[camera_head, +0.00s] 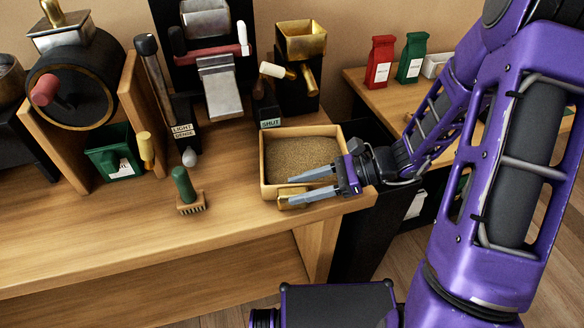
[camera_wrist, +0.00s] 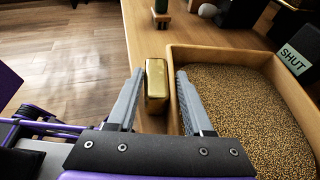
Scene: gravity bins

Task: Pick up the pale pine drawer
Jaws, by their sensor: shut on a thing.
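The pale pine drawer (camera_head: 270,190) is an open-topped box full of brown grain, at the right front of the wooden bench top. It also shows at the right of the wrist view (camera_wrist: 225,56). A brass block handle (camera_wrist: 157,80) is on its near side. My gripper (camera_head: 285,188) reaches in from the right at the drawer's near side. In the wrist view my gripper's fingers (camera_wrist: 160,72) stand either side of the brass handle, shut on it. The fingers partly hide the handle in the head view. I cannot tell whether the drawer is clear of the bench.
A green-handled brush (camera_head: 185,188) stands left of the drawer. Behind are a "SHUT" sign (camera_head: 270,123), a brass hopper (camera_head: 302,45) and a metal chute (camera_head: 218,90). A green tin (camera_head: 112,160) sits further left. The bench's front edge is close to the drawer.

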